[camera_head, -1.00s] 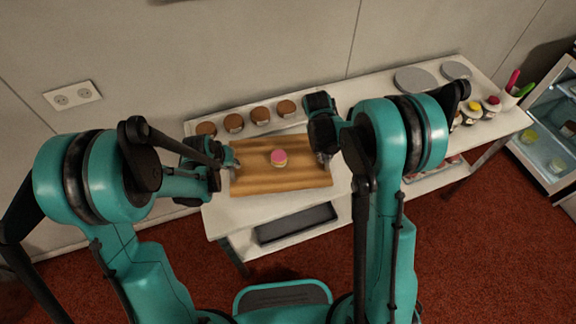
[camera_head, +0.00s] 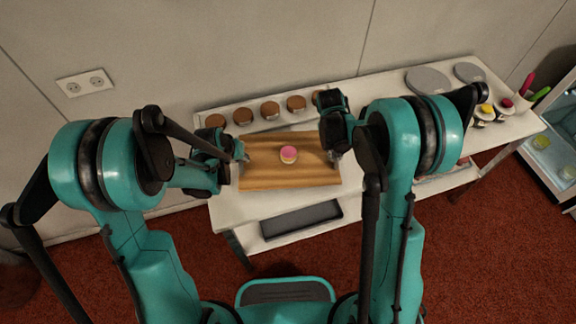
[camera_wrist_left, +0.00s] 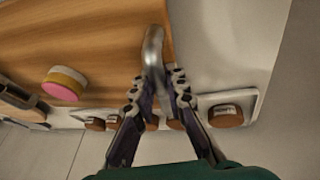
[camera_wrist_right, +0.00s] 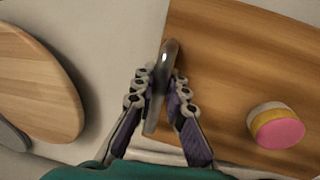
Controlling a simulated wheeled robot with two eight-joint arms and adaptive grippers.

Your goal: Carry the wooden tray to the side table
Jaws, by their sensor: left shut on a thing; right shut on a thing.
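The wooden tray (camera_head: 290,178) is over the left part of a long white table (camera_head: 232,215); I cannot tell whether it touches the tabletop. A small pink-topped cake (camera_head: 288,154) stands upright on it, and the cake also shows in the left wrist view (camera_wrist_left: 64,84) and right wrist view (camera_wrist_right: 276,127). My left gripper (camera_head: 241,156) is shut on the metal handle (camera_wrist_left: 153,52) at the tray's left end. My right gripper (camera_head: 334,155) is shut on the metal handle (camera_wrist_right: 169,58) at its right end. The tray looks roughly level.
A white tray with several brown-topped jars (camera_head: 270,110) stands behind the wooden tray. A round wooden board (camera_wrist_right: 35,85) lies right of it. Grey discs (camera_head: 428,80) and small cakes (camera_head: 485,113) sit further right. A glass-front case (camera_head: 555,140) stands at far right. Red carpet is clear in front.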

